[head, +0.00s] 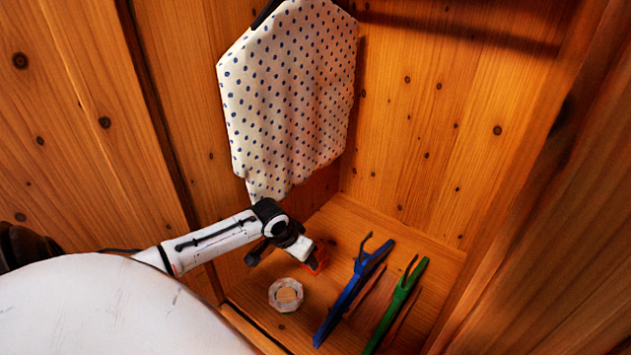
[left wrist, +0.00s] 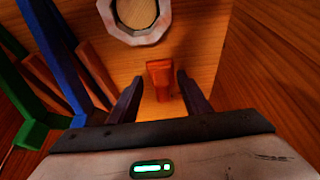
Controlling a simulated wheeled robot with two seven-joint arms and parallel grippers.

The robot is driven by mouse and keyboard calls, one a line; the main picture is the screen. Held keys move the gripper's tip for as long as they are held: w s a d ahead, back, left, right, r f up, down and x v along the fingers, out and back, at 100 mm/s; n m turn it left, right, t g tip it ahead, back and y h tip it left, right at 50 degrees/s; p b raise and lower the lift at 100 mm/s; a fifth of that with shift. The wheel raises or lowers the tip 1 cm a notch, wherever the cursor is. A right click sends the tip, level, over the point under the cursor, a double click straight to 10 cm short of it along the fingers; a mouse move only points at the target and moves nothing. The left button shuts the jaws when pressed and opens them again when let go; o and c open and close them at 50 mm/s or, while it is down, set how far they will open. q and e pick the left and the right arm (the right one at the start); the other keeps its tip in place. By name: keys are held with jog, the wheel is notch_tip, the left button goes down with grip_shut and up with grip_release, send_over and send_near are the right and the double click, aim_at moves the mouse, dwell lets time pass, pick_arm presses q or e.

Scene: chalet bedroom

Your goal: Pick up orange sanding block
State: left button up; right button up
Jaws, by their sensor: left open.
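The orange sanding block (head: 318,258) lies on the wooden floor of the wardrobe, partly hidden behind my left gripper in the head view. In the left wrist view the orange block (left wrist: 159,77) stands out between and just beyond the two dark fingertips. My left gripper (left wrist: 156,82) is open, with a finger on each side of the block's near end and a gap on both sides. In the head view my left arm reaches in from the left, and its gripper (head: 305,255) is low over the block. My right gripper is in neither view.
A pale octagonal ring (head: 274,296) lies close to the block. A blue hanger (head: 350,293) and a green hanger (head: 398,304) lie to the right. A white dotted cloth (head: 285,95) hangs above my arm. Wooden walls enclose the space.

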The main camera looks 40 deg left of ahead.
aim_at(323, 260)
pick_arm(q)
jog(key=shift+w+a, duration=0.1)
jog(key=shift+w, duration=0.8)
jog(key=shift+w+a, duration=0.1)
jog(key=shift+w, duration=1)
jog(key=shift+x, duration=1.05)
jog(key=shift+w+f, duration=0.4)
jog(key=shift+f, duration=0.05)
jog(key=shift+a, duration=0.1)
grip_shut()
